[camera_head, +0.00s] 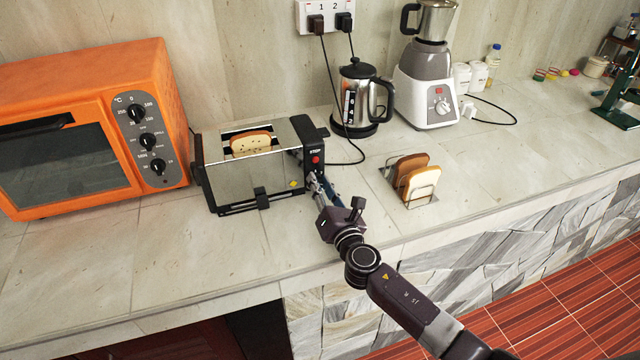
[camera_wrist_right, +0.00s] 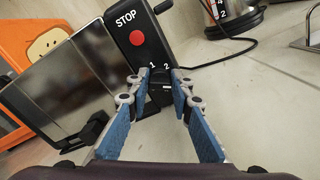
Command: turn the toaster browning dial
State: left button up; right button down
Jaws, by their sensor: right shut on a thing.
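The toaster (camera_head: 240,180) stands on the counter, a silver body with black ends and a slice of bread (camera_head: 250,143) showing in its top slot. Its black end panel (camera_head: 312,150) has a red STOP button, which also shows in the right wrist view (camera_wrist_right: 137,38). Below the button, the small black browning dial (camera_wrist_right: 160,88) sits by the numbers 1 and 2. My right gripper (camera_wrist_right: 159,85) is at this panel, its blue-padded fingers shut on the dial from both sides. In the head view, the right gripper (camera_head: 312,180) partly hides the dial. My left gripper is not in view.
An orange oven (camera_head: 90,120) stands to the left. A kettle (camera_head: 360,95) and a white blender (camera_head: 428,90) stand behind on the right. A rack with bread slices (camera_head: 412,180) is right of my gripper. The counter in front of the toaster is clear.

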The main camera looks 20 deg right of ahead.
jog(key=m+b, duration=0.1)
jog(key=m, duration=0.2)
jog(key=shift+f+b, duration=0.15)
jog(key=shift+b, duration=0.15)
jog(key=m+b, duration=0.1)
jog(key=m, duration=0.1)
jog(key=shift+d+m, duration=0.1)
jog(key=shift+m, duration=0.3)
jog(key=m, duration=0.3)
jog(key=shift+b, duration=0.3)
jog(key=shift+m, duration=1.4)
jog(key=shift+f, duration=0.1)
jog(key=c, duration=1.7)
grip_release()
